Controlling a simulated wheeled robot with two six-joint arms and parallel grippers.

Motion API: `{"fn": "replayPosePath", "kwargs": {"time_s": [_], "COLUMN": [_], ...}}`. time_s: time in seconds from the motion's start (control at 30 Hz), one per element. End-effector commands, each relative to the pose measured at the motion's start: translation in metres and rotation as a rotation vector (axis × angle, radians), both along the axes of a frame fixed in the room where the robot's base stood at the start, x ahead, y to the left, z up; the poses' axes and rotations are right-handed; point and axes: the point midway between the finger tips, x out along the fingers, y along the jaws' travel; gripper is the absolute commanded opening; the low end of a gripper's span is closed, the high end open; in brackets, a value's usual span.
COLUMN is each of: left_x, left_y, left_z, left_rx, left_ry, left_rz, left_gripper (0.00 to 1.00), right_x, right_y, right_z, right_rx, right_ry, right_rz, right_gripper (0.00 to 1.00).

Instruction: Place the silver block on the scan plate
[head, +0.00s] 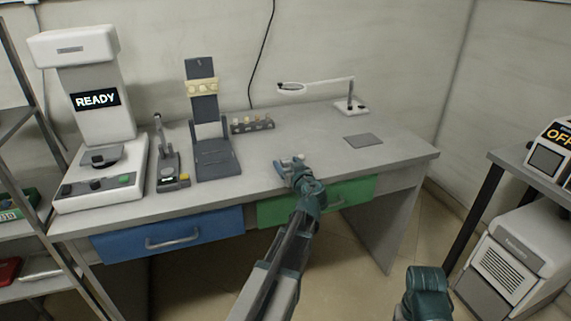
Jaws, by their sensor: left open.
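My left gripper (291,163) is open over the front edge of the desk, above the green drawer. I see no block between its fingers. I cannot clearly pick out a silver block; a pale silvery flat item (40,268) lies on the low shelf at the far left. The white machine (98,110) with a READY display stands at the desk's left end. My right gripper is not in view; only a teal part of that arm shows at the bottom.
On the desk (300,138) stand a small dark stand (168,170), a tall dark holder (215,160), a row of small knobs (253,124), a magnifier lamp (350,105) and a flat grey pad (363,140). Blue (172,238) and green (345,192) drawers sit below.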

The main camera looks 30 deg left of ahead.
Motion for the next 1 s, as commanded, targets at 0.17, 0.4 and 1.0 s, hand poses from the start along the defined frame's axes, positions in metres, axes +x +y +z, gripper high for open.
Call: {"fn": "replayPosePath", "kwargs": {"time_s": [0.17, 0.4, 1.0], "left_x": [-0.0007, -0.0008, -0.0008], "left_y": [-0.0005, -0.0006, -0.0004], "left_z": [0.0003, 0.0003, 0.0020], "left_rx": [0.000, 0.001, 0.001], "left_ry": [0.000, 0.001, 0.001], "left_rz": [0.000, 0.000, 0.000], "left_gripper": [0.62, 0.18, 0.00], "right_x": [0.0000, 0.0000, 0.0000], "right_y": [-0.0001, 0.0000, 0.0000], "right_z": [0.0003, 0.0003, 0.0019], "right_rx": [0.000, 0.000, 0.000], "right_ry": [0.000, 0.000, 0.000], "right_rz": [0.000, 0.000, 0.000], "right_gripper": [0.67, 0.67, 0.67]}}
